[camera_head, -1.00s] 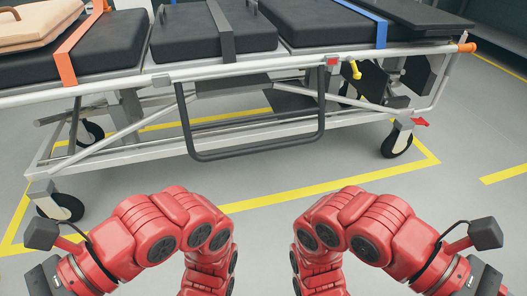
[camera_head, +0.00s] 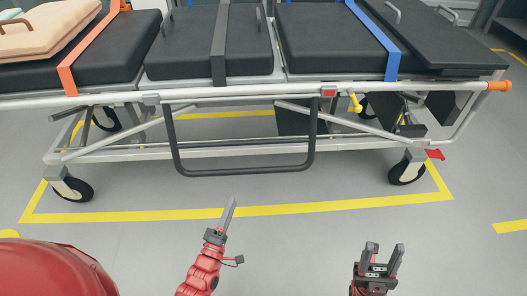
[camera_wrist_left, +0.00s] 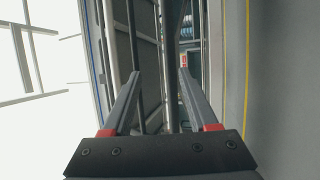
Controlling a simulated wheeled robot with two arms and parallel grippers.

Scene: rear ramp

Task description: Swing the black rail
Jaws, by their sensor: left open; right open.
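The black rail (camera_head: 243,172) is a U-shaped bar hanging down on the near side of the stretcher (camera_head: 350,147), below its white side frame. My left gripper (camera_head: 229,212) is in front of and below the rail, apart from it, and is seen nearly edge-on. In the left wrist view its two fingers (camera_wrist_left: 157,90) are spread with nothing held between them. My right gripper (camera_head: 384,262) is open and empty, lower right of the rail, with its fingertips pointing up.
An orange strap (camera_head: 92,47), a dark strap (camera_head: 219,45) and a blue strap (camera_head: 375,32) cross the black mattress. A yellow knob (camera_head: 355,103) sits right of the rail. Wheels (camera_head: 73,190) stand inside yellow floor lines. The grey floor in front is clear.

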